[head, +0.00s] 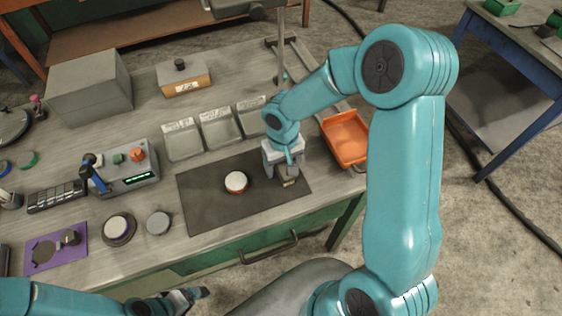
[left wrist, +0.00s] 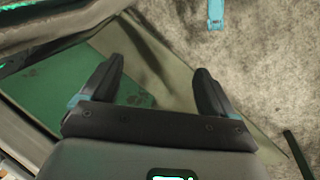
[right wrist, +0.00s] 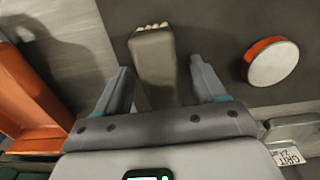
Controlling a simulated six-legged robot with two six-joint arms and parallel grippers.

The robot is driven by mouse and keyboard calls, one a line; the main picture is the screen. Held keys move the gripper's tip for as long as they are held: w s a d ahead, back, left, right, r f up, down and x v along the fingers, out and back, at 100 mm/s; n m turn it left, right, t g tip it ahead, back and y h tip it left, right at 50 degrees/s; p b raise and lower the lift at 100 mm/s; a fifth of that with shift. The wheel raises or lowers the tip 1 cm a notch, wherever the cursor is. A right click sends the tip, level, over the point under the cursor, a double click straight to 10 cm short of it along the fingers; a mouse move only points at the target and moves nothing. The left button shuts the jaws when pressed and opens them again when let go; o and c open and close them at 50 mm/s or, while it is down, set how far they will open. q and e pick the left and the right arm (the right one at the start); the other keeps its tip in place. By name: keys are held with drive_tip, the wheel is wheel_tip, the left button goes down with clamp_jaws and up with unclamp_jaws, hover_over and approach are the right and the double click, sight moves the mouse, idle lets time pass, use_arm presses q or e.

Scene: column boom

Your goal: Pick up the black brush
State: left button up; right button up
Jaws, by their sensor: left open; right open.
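The brush (right wrist: 153,50) shows in the right wrist view as a dark grey block-like body with a row of pale tufts at its far end. It also shows in the head view (head: 289,182), lying at the right part of the dark mat (head: 208,207), partly hidden by my right gripper. My right gripper (right wrist: 160,70) is open, with one finger on each side of the brush. I cannot tell whether the fingers touch it. My left gripper (head: 188,297) is open and empty in front of the bench; in its wrist view (left wrist: 158,72) nothing lies between its fingers.
A red-and-white round puck (head: 236,182) lies on the mat, left of the brush. An orange tray (head: 346,140) stands close on the right. Grey labelled bins (head: 219,129) stand behind the mat. A control box (head: 128,165) and round discs (head: 118,228) occupy the left.

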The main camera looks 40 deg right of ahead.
drive_tip(key=shift+s+a, duration=0.1)
drive_tip(key=c, duration=1.1)
wheel_tip(320, 180, up, 20)
drive_tip(key=o, duration=0.6)
drive_tip(key=shift+c, duration=0.2)
drive_tip(key=c, duration=0.4)
